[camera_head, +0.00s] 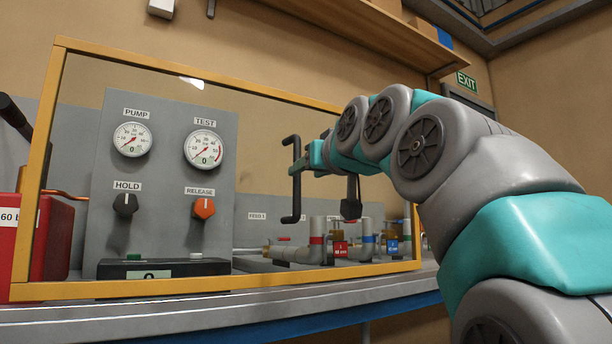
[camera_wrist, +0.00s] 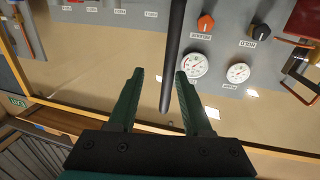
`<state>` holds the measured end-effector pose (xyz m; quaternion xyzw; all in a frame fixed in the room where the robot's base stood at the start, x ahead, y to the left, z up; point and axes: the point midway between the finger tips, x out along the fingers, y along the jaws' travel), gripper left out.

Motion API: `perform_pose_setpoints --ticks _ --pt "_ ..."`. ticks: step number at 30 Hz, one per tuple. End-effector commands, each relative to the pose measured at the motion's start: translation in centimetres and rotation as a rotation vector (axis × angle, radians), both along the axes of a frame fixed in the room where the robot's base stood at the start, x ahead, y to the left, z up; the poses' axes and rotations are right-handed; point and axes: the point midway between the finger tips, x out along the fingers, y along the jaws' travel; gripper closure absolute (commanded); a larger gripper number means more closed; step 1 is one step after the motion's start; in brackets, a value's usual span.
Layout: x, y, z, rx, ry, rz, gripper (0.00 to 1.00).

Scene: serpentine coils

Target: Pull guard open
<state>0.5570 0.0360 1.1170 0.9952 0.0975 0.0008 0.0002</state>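The guard is a clear panel in a yellow frame (camera_head: 48,150) standing in front of the gauge panel, and it looks closed. Its black handle (camera_head: 296,205) is an upright bar with bent ends on the front of the guard. My gripper (camera_head: 308,158) is at the handle's middle in the head view; its fingers are small and partly hidden there. In the wrist view my gripper (camera_wrist: 160,73) is open, with the dark handle bar (camera_wrist: 174,40) running between the two green fingers. I see a gap on both sides of the bar, wider on the left.
Behind the guard are a grey panel (camera_head: 160,240) with two gauges and two knobs, and pipes (camera_head: 300,252) with valves. A red box (camera_head: 58,240) stands at the left. A wooden shelf (camera_head: 375,35) runs above. The bench edge (camera_head: 200,308) lies below the guard.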

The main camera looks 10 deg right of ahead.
Motion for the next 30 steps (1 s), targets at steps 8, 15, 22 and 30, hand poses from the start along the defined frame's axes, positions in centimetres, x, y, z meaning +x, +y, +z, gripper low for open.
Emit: perform_pose_setpoints --ticks 8,15,22,30 --pt "-1.7 -0.3 -0.1 0.000 0.001 0.000 0.50" --pt "-3.2 -0.6 -0.1 0.000 0.001 0.001 0.50" --pt "-4.7 -0.9 0.0 0.001 -0.001 0.001 0.50" --pt "-5.2 -1.1 -0.1 0.001 0.001 0.000 0.50"
